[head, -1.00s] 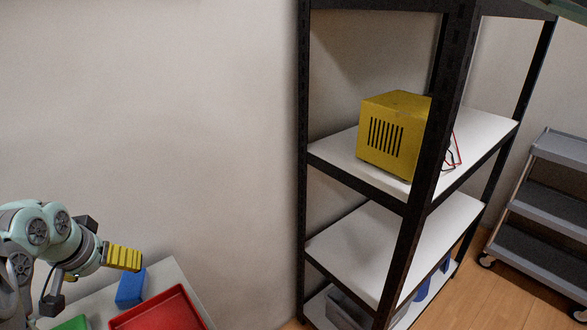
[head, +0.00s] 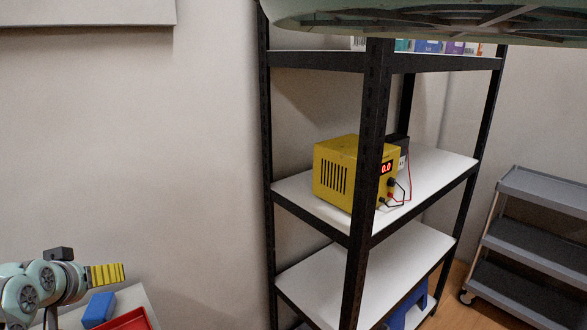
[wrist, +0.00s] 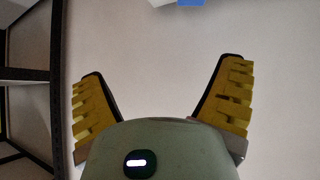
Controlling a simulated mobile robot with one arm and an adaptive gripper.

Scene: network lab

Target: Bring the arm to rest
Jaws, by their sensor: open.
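My gripper (head: 108,273) shows at the lower left of the head view, with its yellow ribbed fingers pointing right, above a small table. In the wrist view my gripper (wrist: 162,95) has its two yellow fingers spread wide apart. Nothing is between them, only the plain pale wall behind. The rest of my arm is partly cut off by the left edge of the head view.
A red tray (head: 132,321) and a blue block (head: 99,309) lie below my gripper. A black-framed shelf (head: 318,283) holds a yellow power supply (head: 334,178). A grey cart (head: 540,190) stands at the right. Bare wall separates gripper and shelf.

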